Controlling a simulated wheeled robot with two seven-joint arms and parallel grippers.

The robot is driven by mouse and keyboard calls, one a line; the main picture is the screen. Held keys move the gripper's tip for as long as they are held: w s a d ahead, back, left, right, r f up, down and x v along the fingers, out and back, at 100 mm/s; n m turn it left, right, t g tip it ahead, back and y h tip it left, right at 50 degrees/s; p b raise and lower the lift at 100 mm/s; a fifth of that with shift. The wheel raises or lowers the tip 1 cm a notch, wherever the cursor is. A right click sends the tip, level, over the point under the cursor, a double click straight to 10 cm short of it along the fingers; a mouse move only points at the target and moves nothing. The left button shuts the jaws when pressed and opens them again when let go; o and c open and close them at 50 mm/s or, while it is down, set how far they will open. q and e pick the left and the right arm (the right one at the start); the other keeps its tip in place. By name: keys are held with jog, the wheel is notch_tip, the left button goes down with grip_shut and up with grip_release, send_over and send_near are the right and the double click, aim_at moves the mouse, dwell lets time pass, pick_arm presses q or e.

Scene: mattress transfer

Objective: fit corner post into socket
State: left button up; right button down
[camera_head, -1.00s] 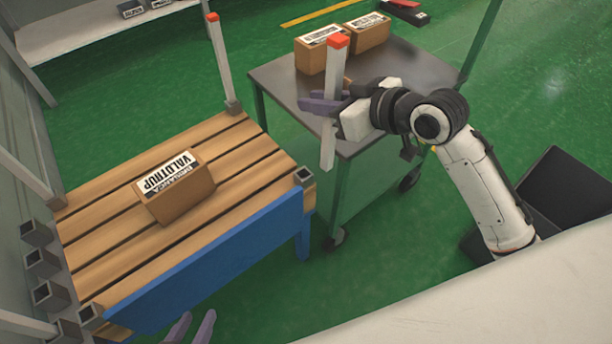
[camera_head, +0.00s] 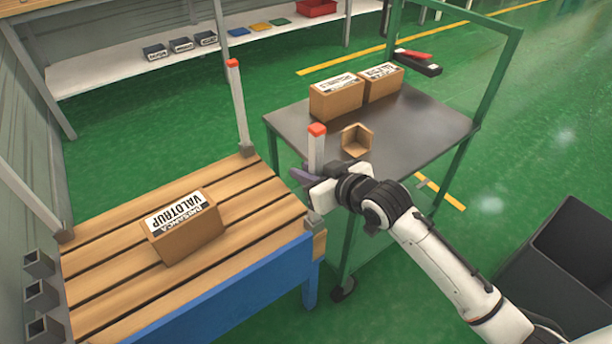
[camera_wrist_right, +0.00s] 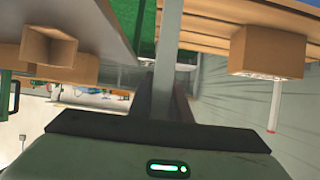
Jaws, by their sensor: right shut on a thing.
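My right gripper (camera_head: 312,183) is shut on a white corner post with a red tip (camera_head: 316,152), upright at the near right corner of the slatted wooden bed (camera_head: 100,237). The post's lower end (camera_head: 313,217) is at the corner where the socket sits; the socket's opening is hidden, so I cannot tell whether the post is inside it. The post also runs up the middle of the right wrist view (camera_wrist_right: 167,45). Another red-tipped post (camera_head: 239,108) stands upright at the far right corner. My left gripper is out of view.
A labelled carton (camera_head: 184,226) lies on the slats. Empty grey sockets (camera_head: 38,262) line the left side. A black bin (camera_head: 570,265) stands at lower right.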

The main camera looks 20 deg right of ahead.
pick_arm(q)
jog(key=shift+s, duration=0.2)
pick_arm(e)
jog(key=shift+f, duration=0.1)
jog(key=c, duration=1.6)
grip_release()
jog(key=shift+f, duration=0.1)
jog(key=shift+c, duration=0.2)
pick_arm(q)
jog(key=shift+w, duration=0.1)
pick_arm(e)
jog(key=p+v, duration=0.3)
jog(key=v, duration=0.9)
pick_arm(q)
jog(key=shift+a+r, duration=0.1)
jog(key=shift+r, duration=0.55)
pick_arm(e)
jog(key=s+a+f+m+g+h, duration=0.1)
jog(key=s+a+f+g, duration=0.2)
jog(key=s+f, duration=1.5)
notch_tip(320, 180, down, 2)
jog(key=shift+s+a+f+m, duration=0.1)
jog(key=shift+s+a+m, duration=0.15)
jog(key=shift+s+m, duration=0.05)
